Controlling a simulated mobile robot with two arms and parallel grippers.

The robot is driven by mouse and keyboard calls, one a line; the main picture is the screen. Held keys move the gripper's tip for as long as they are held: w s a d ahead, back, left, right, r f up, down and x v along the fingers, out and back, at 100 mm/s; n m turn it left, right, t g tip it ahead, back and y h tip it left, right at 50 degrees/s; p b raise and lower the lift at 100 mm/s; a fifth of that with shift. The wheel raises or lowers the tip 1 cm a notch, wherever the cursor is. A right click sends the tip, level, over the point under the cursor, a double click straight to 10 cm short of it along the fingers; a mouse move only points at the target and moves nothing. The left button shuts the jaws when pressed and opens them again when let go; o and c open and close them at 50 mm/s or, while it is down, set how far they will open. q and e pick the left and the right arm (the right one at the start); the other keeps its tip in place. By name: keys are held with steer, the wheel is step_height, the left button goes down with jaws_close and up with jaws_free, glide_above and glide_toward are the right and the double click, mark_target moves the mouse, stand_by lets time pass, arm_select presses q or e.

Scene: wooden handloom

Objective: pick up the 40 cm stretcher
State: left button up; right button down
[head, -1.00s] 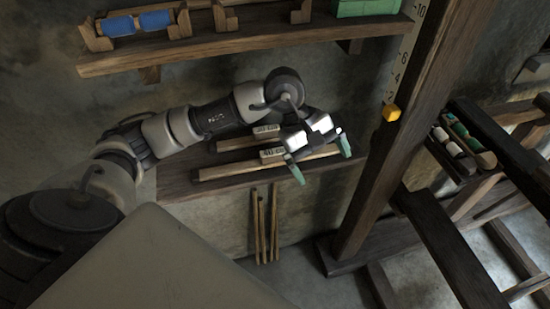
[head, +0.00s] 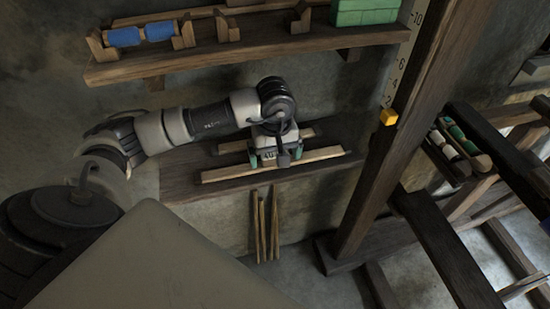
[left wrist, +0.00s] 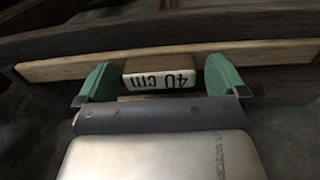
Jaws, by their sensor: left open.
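The 40 cm stretcher (head: 222,174) is a pale wooden bar lying on a dark low shelf, the front one of two bars. Its block marked "40 cm" shows in the left wrist view (left wrist: 160,80), upside down there. My left gripper (head: 270,160) points down over the middle of this bar. Its green fingers (left wrist: 162,82) stand apart, one on each side of the marked block, with gaps visible. It holds nothing. The gripper hides the middle of the bar in the head view. My right gripper is in neither view.
A second pale bar (head: 232,146) lies just behind on the low shelf (head: 180,184). A thick wooden post (head: 375,190) stands to the right. Thin sticks (head: 262,225) lean below.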

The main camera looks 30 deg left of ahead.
arm_select(q)
steer(key=shift+f, duration=0.25)
steer(key=shift+r, duration=0.1)
steer(key=c, duration=1)
